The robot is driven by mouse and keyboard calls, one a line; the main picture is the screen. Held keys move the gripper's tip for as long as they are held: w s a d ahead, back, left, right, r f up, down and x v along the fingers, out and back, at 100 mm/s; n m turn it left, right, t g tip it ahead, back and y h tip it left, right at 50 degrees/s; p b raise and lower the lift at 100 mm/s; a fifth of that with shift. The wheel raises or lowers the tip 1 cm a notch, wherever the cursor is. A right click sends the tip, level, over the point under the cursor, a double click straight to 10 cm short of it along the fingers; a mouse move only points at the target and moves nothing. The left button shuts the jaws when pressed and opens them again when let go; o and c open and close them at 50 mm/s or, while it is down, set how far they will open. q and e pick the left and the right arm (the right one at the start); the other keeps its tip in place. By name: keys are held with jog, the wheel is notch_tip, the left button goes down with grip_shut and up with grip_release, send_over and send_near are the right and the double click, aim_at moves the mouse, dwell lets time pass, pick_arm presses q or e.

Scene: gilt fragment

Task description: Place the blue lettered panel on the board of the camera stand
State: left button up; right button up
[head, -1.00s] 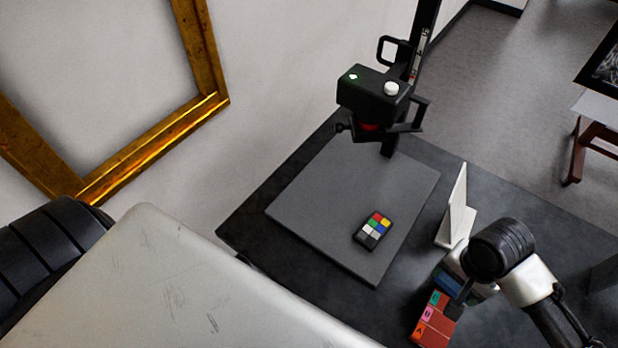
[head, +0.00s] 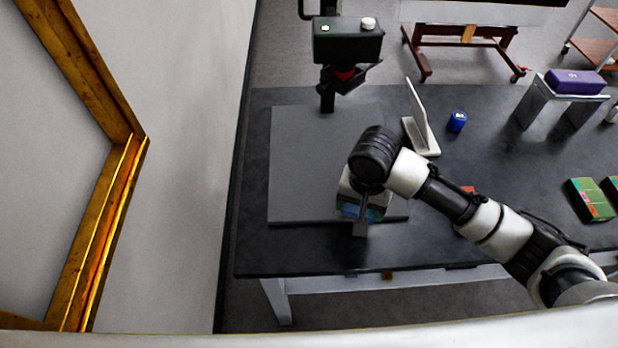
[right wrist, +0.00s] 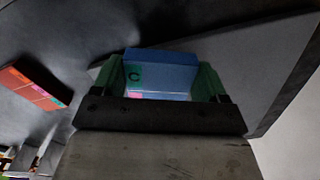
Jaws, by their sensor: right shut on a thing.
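The blue lettered panel (right wrist: 175,75) shows a dark C on a green patch in the right wrist view. My right gripper (right wrist: 160,82) is shut on it, with a green finger on each side. In the head view the right gripper (head: 361,222) is over the front right part of the grey board (head: 310,160), partly covering the blue panel (head: 350,211). I cannot tell whether the panel touches the board. The camera stand (head: 347,42) rises at the board's back edge, its camera above the board. My left gripper is not in view.
A white angled plate (head: 420,125) stands right of the board, near a blue container (head: 457,121). A red-orange panel lies near my arm, seen in the right wrist view (right wrist: 35,85). Green panels (head: 590,199) and a purple box (head: 574,82) are farther right.

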jog(key=w+a, duration=0.1)
jog(key=a, duration=0.1)
jog(key=w+a, duration=0.2)
jog(key=shift+w+r+p, duration=0.15)
jog(key=shift+w+p, duration=0.05)
jog(key=shift+p, duration=0.1)
send_over(307, 189)
jog(key=shift+p, duration=0.45)
jog(key=shift+a+f, duration=0.1)
jog(key=shift+f, duration=0.1)
notch_tip(307, 189, down, 3)
jog(key=shift+r+p, duration=0.1)
jog(key=shift+p, duration=0.35)
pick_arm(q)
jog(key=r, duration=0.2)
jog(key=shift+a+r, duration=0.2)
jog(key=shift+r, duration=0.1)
pick_arm(e)
jog(key=shift+f, duration=0.3)
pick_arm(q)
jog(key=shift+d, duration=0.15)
pick_arm(e)
jog(key=o, duration=1)
jog(key=shift+f, duration=0.1)
pick_arm(q)
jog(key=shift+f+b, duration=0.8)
jog(key=shift+b, duration=0.05)
pick_arm(e)
notch_tip(307, 189, up, 12)
jog(key=shift+r, duration=0.15)
